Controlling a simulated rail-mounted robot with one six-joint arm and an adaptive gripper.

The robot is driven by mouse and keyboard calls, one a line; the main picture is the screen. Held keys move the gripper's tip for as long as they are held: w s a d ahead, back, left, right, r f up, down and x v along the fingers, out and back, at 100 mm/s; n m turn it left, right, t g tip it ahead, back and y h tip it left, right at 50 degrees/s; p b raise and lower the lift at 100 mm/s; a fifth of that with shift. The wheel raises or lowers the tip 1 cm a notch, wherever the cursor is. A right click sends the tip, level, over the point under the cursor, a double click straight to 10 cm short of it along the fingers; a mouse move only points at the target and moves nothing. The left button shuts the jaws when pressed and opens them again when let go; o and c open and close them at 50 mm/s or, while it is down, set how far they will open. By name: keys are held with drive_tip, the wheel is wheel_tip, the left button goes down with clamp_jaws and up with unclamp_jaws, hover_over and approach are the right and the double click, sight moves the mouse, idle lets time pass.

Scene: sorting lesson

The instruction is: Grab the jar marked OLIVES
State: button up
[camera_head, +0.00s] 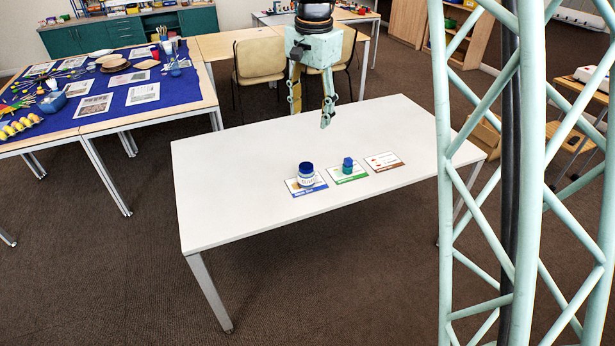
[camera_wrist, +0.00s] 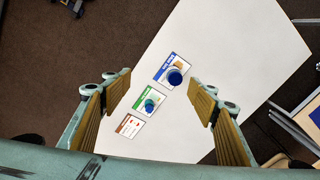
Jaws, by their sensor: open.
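A white jar with a dark blue lid (camera_head: 306,176) stands upright on a blue-edged card on the white table; its lettering is too small to read. In the wrist view its lid (camera_wrist: 175,77) shows toward the right finger. A smaller blue-green object (camera_head: 347,166) stands on the green-edged card, and also shows in the wrist view (camera_wrist: 149,105). I cannot tell which, if either, is marked OLIVES. My gripper (camera_head: 310,113) is open and empty, pointing down above the table's far side, apart from both objects.
A brown-edged card (camera_head: 384,161) lies bare to the right. The rest of the white table (camera_head: 240,170) is clear. Two chairs (camera_head: 259,62) stand behind it. A blue-covered table (camera_head: 120,85) with craft things is at the left.

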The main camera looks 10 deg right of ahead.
drive_tip(key=w+d+f+m, duration=0.1)
drive_tip(key=w+f+m, duration=0.1)
drive_tip(key=w+f, duration=0.75)
drive_tip(key=m+g+b, duration=0.1)
drive_tip(key=m+b, duration=0.1)
hover_over(307, 166)
wheel_tip(307, 166, down, 13)
drive_tip(key=shift+w+f, duration=0.15)
drive_tip(key=shift+f, duration=0.15)
drive_tip(key=shift+f+b, duration=0.45)
drive_tip(key=shift+f, duration=3.7)
drive_tip(key=shift+f, duration=0.15)
drive_tip(key=shift+f+b, duration=0.7)
drive_tip(key=shift+f, duration=1.75)
